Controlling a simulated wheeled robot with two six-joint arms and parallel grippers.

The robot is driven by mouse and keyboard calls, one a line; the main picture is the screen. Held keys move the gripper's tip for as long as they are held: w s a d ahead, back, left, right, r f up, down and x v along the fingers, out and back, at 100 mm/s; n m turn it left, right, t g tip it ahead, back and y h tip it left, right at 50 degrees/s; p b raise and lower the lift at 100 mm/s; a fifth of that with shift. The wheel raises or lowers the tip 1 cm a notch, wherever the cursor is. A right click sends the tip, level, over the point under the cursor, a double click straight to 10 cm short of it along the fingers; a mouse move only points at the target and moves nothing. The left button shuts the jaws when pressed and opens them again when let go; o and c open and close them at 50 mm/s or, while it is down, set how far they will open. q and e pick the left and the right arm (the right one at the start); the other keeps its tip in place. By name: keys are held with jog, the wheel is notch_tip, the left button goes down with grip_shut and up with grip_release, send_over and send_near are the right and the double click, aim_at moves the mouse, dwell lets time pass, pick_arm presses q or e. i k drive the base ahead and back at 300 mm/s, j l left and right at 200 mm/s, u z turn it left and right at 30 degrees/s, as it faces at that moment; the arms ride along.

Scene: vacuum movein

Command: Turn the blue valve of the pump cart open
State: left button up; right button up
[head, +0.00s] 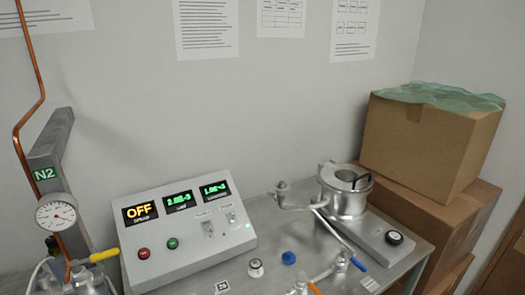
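The blue valve handle (358,264) is a short lever at the lower right, on a small silver valve body (340,261). It points down and to the right. A thin pale pipe runs from near the silver round vessel (345,196) down toward this valve. The grey metal top (412,256) under the vessel appears to be the pump cart's. Neither gripper is in view.
An orange handle (315,288) sits close by at the bottom edge. A blue knob (289,257) and a white-and-black knob (256,268) lie left of the valve. A control box (188,228) reads OFF. A gauge (56,213) and yellow handle (104,255) are left; cardboard boxes (425,145) stand right.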

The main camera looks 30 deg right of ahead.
aim_at(343, 254)
jog(key=l+z, duration=0.1)
jog(key=z, duration=0.35)
jog(key=l+z, duration=0.15)
jog(key=z, duration=0.3)
jog(key=l+z, duration=0.1)
jog(key=z, duration=0.35)
